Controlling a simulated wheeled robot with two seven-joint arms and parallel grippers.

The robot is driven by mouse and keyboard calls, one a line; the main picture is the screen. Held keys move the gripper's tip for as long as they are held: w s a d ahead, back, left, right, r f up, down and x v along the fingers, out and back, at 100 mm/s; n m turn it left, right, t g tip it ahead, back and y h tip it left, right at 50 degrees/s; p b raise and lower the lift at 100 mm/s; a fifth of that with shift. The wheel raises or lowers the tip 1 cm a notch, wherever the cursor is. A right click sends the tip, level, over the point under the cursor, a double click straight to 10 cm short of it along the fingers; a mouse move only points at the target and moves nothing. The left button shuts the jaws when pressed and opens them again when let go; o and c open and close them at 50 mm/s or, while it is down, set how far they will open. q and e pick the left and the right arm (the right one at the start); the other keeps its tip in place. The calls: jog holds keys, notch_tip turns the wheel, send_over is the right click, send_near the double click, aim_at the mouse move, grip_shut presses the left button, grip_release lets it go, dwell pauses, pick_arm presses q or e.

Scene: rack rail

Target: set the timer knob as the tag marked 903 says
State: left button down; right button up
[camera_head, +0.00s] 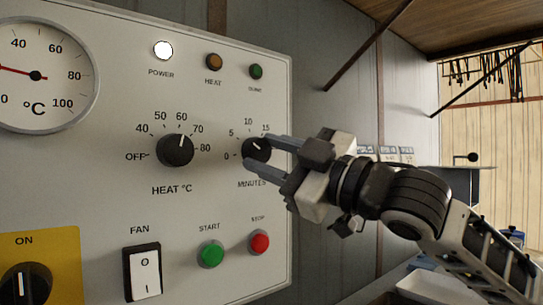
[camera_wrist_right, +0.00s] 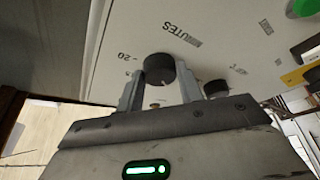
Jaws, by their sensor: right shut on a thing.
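The timer knob (camera_head: 256,148) is a small black dial marked MINUTES, low-numbered on its left, on the white control panel (camera_head: 215,25). Its white pointer line appears to point up and left, roughly between 5 and 10. My right gripper (camera_head: 260,152) is shut on this knob, one finger at its upper right and one at its lower left. In the right wrist view the knob (camera_wrist_right: 158,68) sits between the two fingers (camera_wrist_right: 162,88). Small tags (camera_head: 385,153) hang on the wall behind my wrist; their print is too small to read. My left gripper is out of view.
The heat knob (camera_head: 175,150) points near 60, left of the timer. Below are the green START button (camera_head: 211,254), the red STOP button (camera_head: 259,242) and the fan switch (camera_head: 143,273). The POWER lamp (camera_head: 163,50) is lit. A shelf with a dark tap stands right.

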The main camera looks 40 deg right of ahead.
jog(key=o, duration=1)
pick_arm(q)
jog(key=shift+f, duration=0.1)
pick_arm(e)
jog(key=shift+f, duration=0.1)
pick_arm(q)
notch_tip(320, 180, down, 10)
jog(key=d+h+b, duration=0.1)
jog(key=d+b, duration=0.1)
jog(key=b, duration=1.2)
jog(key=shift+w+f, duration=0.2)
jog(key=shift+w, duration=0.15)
pick_arm(e)
jog(key=v, duration=1.6)
jog(key=shift+r, duration=0.2)
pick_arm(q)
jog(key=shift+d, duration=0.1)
